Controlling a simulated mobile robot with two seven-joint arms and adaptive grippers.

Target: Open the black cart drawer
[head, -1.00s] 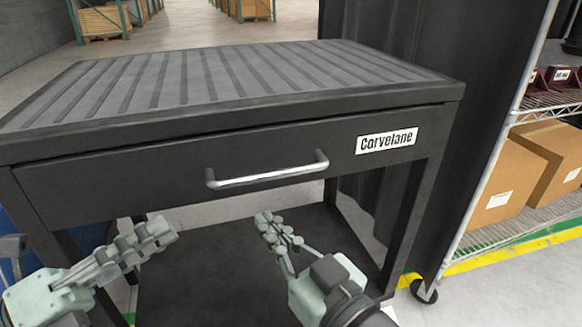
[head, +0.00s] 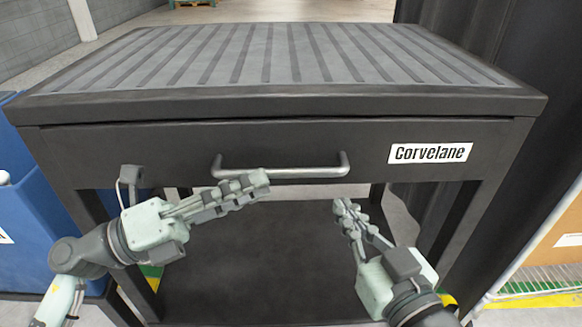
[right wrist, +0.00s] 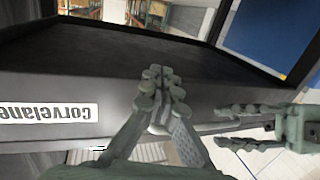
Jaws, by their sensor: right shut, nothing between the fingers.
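The black cart's drawer (head: 130,150) is closed, with a silver bar handle (head: 315,172) and a white "Corvelane" label. My left gripper (head: 262,184) reaches in from the left, its fingertips overlapping the lower edge of the handle's left half; I cannot tell whether they touch it. In the right wrist view my left gripper (right wrist: 222,127) shows two fingers spread apart, with the handle not clearly visible between them. My right gripper (head: 343,205) is shut and empty, below the handle's right end. It also shows in the right wrist view (right wrist: 160,75), in front of the cart.
The cart's ribbed top (head: 270,55) is bare, and its lower shelf (head: 270,260) is empty. A blue bin (head: 40,220) stands at the left. A wire shelf with a cardboard box (head: 560,235) is at the right. A dark curtain hangs behind the cart's right side.

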